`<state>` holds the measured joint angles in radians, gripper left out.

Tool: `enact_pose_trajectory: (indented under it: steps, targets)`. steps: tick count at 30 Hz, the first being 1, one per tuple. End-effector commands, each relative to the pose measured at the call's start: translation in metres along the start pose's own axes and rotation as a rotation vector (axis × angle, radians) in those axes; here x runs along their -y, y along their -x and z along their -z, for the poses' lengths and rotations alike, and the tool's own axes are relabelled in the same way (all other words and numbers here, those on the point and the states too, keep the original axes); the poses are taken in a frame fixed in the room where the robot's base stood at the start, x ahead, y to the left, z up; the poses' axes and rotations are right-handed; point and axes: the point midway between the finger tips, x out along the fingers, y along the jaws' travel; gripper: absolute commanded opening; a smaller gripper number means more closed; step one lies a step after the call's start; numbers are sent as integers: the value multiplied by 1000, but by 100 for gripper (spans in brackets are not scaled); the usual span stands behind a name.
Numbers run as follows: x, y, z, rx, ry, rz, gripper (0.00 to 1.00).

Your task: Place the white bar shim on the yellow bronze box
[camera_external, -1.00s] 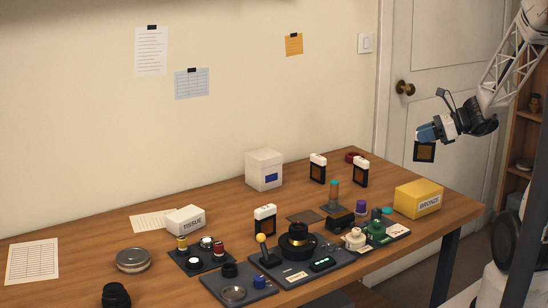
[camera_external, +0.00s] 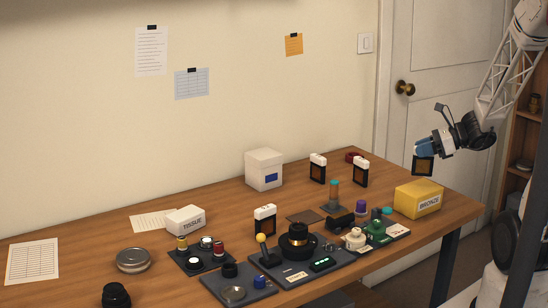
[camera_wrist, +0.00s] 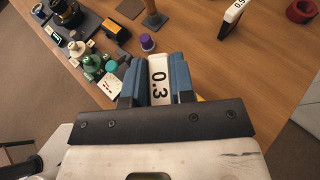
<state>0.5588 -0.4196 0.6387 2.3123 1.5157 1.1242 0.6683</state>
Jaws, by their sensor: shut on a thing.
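My gripper (camera_external: 424,154) is shut on the white bar shim, which has a white top bar marked 0.3 (camera_wrist: 159,82) and a dark frame with an amber pane (camera_external: 422,167) hanging below. The shim is upright, held in the air above the yellow bronze box (camera_external: 420,204), with its lower edge close above the box top. The box stands near the right end of the table, lettered BRONZE. In the wrist view only a yellow sliver of it shows beside the blue fingers; the rest is hidden.
Similar white-topped pieces stand at the back (camera_external: 318,169), at back right (camera_external: 360,172) and mid-table (camera_external: 265,220). A purple-capped piece (camera_wrist: 147,42) and a green part (camera_external: 377,231) lie left of the box. A white box (camera_external: 264,170) stands further back. The table's right edge is near.

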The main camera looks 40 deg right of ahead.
Motion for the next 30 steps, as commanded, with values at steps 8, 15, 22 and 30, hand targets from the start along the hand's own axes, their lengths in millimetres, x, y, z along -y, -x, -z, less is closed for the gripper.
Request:
enact_pose_trajectory:
  steps: [8, 15, 22, 30]
  targets:
    - [0, -4, 9, -1, -2, -1, 0]
    - [0, -12, 30, 0, -1, -1, 0]
    - [0, -14, 33, 0, 1, 0, 0]
    - [0, -15, 35, 0, 0, 0, 0]
